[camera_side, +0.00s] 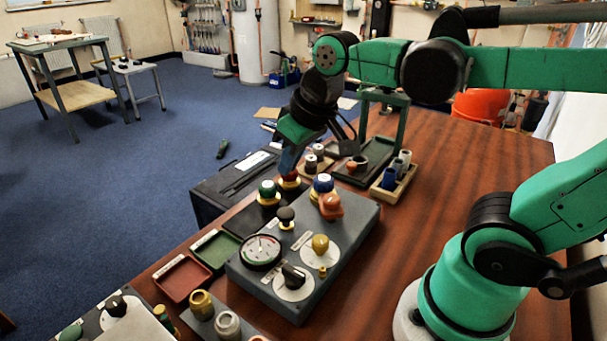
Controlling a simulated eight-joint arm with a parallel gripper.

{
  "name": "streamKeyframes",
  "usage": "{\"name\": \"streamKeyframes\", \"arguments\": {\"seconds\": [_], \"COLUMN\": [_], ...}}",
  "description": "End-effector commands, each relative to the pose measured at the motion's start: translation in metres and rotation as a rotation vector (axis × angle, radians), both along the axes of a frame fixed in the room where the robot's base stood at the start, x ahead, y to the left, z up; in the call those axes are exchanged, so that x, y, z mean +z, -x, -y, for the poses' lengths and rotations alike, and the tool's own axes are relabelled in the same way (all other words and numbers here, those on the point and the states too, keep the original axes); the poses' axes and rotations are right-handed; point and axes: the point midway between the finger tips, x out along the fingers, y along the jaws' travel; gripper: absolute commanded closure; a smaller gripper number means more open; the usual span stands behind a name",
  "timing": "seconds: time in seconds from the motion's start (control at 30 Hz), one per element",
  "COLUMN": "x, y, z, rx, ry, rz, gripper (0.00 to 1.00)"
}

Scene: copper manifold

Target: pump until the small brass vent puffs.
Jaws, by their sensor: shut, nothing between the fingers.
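A dark grey control box (350,235) stands on the wooden table. Its face carries a round gauge (261,251), a black selector knob (293,277) on a white disc, and a brass-coloured dome (320,243) on another disc. A small brass fitting (322,271), possibly the vent, stands in front of the dome; no puff shows at it. An orange knob (330,205) and a black knob (285,215) sit farther back. My gripper (289,171) is shut and points down just above a red-topped part (290,182) beyond the box; I cannot tell whether they touch.
A green-topped part (268,190) and a blue-and-white-topped part (323,184) stand close to my gripper. Red (182,278) and green (214,250) trays lie left of the box. Trays with small fittings (393,180) stand behind. The table's right part (440,190) is clear.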

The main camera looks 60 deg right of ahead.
Motion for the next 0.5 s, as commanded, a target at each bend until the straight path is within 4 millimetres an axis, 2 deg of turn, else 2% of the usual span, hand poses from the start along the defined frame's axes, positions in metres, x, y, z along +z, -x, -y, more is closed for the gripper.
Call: {"name": "streamKeyframes", "arguments": {"seconds": [0.2,0.5], "x": [0.032,0.051], "y": [-0.015,-0.021], "z": [0.006,0.010], "rx": [-0.002,0.000], "ry": [-0.001,-0.006], "rz": [-0.240,-0.407], "gripper": [1.00,1.00]}}
